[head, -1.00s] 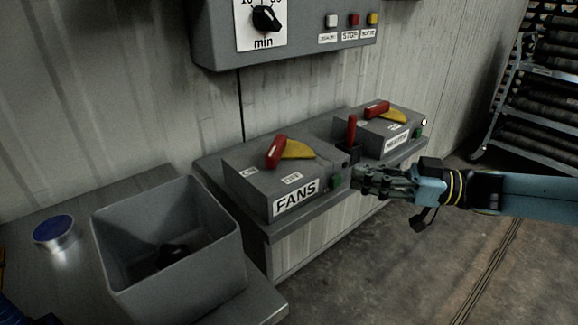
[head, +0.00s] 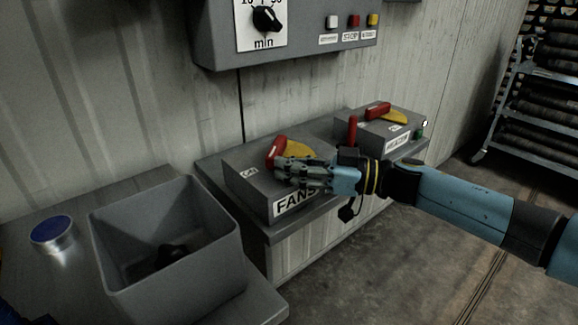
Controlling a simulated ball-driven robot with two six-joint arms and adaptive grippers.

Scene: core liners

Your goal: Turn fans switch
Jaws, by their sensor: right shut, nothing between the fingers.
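The fans switch box (head: 250,185) is a grey box with a FANS label on its front, partly hidden by my right gripper. On its top is a switch with a red handle (head: 275,150) and a yellow plate (head: 297,148). The handle slants up to the right. My right gripper (head: 280,168) is shut and empty, over the box's top just in front of the red handle. I cannot tell whether it touches the handle. The OFF label is hidden behind the gripper; the ON label (head: 250,172) shows. My left gripper is out of view.
A grey bin (head: 125,275) and a blue-topped tin (head: 52,232) are at left. A control panel (head: 300,50) hangs above.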

